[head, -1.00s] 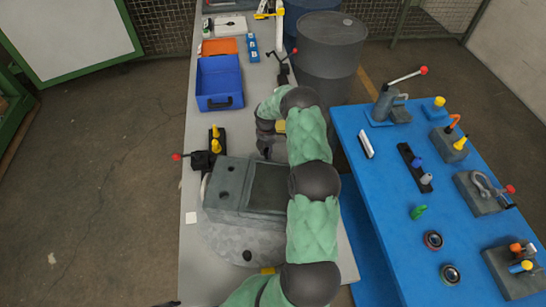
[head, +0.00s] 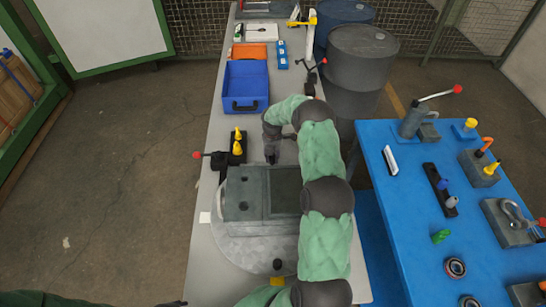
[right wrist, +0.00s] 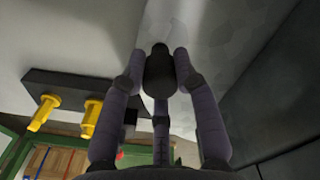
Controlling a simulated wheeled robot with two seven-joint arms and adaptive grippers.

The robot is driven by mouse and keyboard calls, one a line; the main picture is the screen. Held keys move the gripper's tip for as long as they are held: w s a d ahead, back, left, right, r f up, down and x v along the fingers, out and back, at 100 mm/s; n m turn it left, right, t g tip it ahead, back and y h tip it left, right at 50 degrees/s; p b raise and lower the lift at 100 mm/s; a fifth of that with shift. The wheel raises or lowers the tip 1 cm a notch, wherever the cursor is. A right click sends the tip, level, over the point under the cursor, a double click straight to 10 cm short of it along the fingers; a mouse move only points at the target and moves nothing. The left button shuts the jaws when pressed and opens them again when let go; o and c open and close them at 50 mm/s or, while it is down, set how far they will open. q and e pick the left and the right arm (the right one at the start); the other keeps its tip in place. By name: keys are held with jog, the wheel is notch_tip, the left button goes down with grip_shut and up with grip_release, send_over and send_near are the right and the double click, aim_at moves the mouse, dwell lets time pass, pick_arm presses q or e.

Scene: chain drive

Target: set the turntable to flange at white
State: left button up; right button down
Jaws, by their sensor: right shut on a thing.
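The turntable (head: 228,250) is a round grey disc on the grey bench. It carries a grey block-shaped housing (head: 247,186) with a darker square panel. A white square (head: 205,217) lies at the disc's left edge; a yellow mark (head: 277,281) is at its near edge, beside a dark knob (head: 277,265). I cannot tell which side is the flange. My right gripper (head: 271,157) is at the housing's far side. In the right wrist view its fingers are closed around a dark knob (right wrist: 160,75). Only a dark tip of my left gripper (head: 174,303) shows at the bottom edge.
A black fixture with yellow pegs (head: 238,143) and a red-tipped lever (head: 197,155) stands just left of the right gripper. A blue bin (head: 246,86) is farther back. A blue table (head: 405,225) with several fixtures is at the right.

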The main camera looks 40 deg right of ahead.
jog(key=c, duration=0.9)
grip_release()
jog(key=shift+c, duration=0.2)
notch_tip(320, 180, up, 12)
